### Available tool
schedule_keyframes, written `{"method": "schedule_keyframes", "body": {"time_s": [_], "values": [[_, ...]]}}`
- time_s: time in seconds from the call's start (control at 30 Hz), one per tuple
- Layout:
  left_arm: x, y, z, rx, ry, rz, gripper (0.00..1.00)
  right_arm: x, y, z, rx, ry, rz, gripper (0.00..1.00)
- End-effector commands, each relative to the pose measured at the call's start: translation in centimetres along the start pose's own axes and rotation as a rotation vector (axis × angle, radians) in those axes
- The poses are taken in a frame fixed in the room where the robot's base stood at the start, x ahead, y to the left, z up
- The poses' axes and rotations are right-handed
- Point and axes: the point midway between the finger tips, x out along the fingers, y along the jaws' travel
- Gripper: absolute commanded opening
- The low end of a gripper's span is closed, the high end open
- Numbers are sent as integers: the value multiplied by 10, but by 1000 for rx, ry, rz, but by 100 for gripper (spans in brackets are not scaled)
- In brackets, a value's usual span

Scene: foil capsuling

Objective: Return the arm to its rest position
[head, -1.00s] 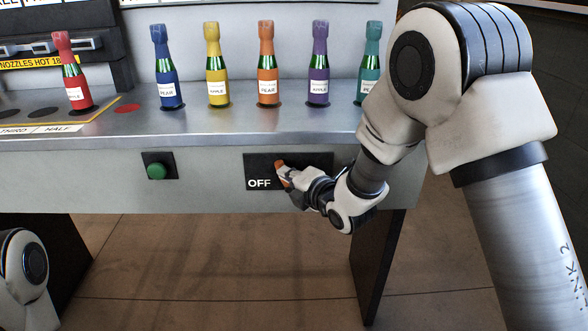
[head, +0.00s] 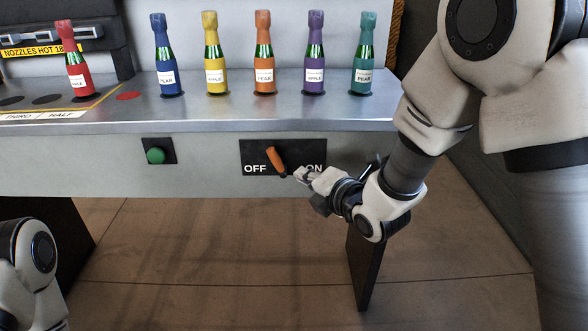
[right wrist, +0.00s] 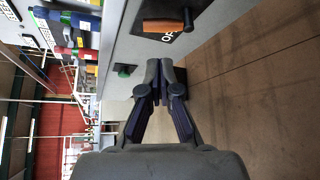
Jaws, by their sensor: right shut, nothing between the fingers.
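My right gripper (head: 308,174) is shut and empty, just right of and below the orange-handled switch (head: 276,160) on the bench front. In the right wrist view its closed fingers (right wrist: 163,68) sit below the orange handle (right wrist: 168,26), apart from it. The handle tilts up and to the left, toward the OFF label (head: 255,168); the ON label (head: 315,168) shows to its right. My right arm comes in from the right side. Of my left arm only a link (head: 35,255) shows at the lower left; the left gripper is out of view.
A green button (head: 156,156) is on the bench front to the left. Several coloured bottles stand on the metal bench top (head: 220,113), with a red bottle (head: 72,65) at the far left near the nozzle machine (head: 90,40). A dark bench leg (head: 365,265) stands below. Open floor lies in front.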

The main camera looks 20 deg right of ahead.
Motion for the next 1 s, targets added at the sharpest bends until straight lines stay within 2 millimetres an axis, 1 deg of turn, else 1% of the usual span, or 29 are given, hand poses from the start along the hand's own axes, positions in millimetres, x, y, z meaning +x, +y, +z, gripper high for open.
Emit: {"method": "schedule_keyframes", "body": {"time_s": [0.03,0.1,0.2,0.6,0.67,0.7,0.77,0.87,0.9,0.93,0.97,1.0], "values": [[0,0,0,0,-1,0,0,-8,0,1,2,-1,0,0],[0,0,0,0,-1,0,0,-16,0,1,2,-1,2,0],[-1,0,0,1,-1,0,0,-21,0,0,0,-1,1,0],[-1,0,0,1,-1,0,0,-21,0,0,0,0,1,0],[0,0,0,1,-1,0,0,-20,-4,-1,1,3,-5,0],[0,0,0,1,-1,0,0,-19,-10,-4,5,9,-17,0],[0,0,0,1,-1,0,0,-16,-30,-13,17,27,-54,0],[0,0,0,1,-1,0,0,-12,-90,-41,53,82,-164,0],[0,0,0,1,-1,0,0,-13,-121,-56,74,107,-224,0],[0,0,0,1,-1,0,0,-16,-146,-68,92,125,-275,0],[0,0,0,1,-1,0,0,-22,-170,-79,112,142,-329,0],[0,0,0,1,-1,0,0,-31,-202,-95,157,158,-407,0]]}}
